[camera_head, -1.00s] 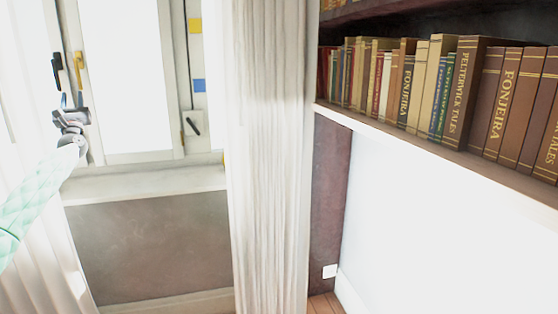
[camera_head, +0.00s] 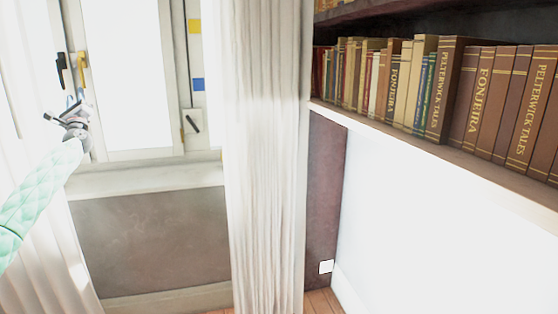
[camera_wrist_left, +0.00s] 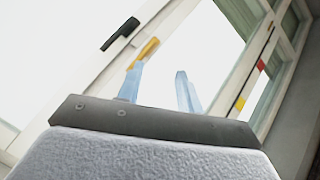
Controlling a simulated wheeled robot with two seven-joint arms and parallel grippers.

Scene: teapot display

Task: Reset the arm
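My left arm, in a mint-green quilted cover, comes in from the left in the head view. Its gripper (camera_head: 75,98) is raised in front of the window, close below a yellow window handle (camera_head: 81,70) and a black one (camera_head: 62,70). In the left wrist view two pale blue fingers stand apart with nothing held between them (camera_wrist_left: 160,78). The yellow handle (camera_wrist_left: 146,52) shows just beyond the left finger, and the black handle (camera_wrist_left: 120,34) is further up left. I cannot tell whether the finger touches the yellow handle. My right gripper is not in view.
A white curtain (camera_head: 265,160) hangs in the middle, and another (camera_head: 35,260) at the left. A windowsill (camera_head: 150,180) runs below the window. A bookshelf with several brown books (camera_head: 485,95) fills the upper right. A white wall (camera_head: 430,230) is below it.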

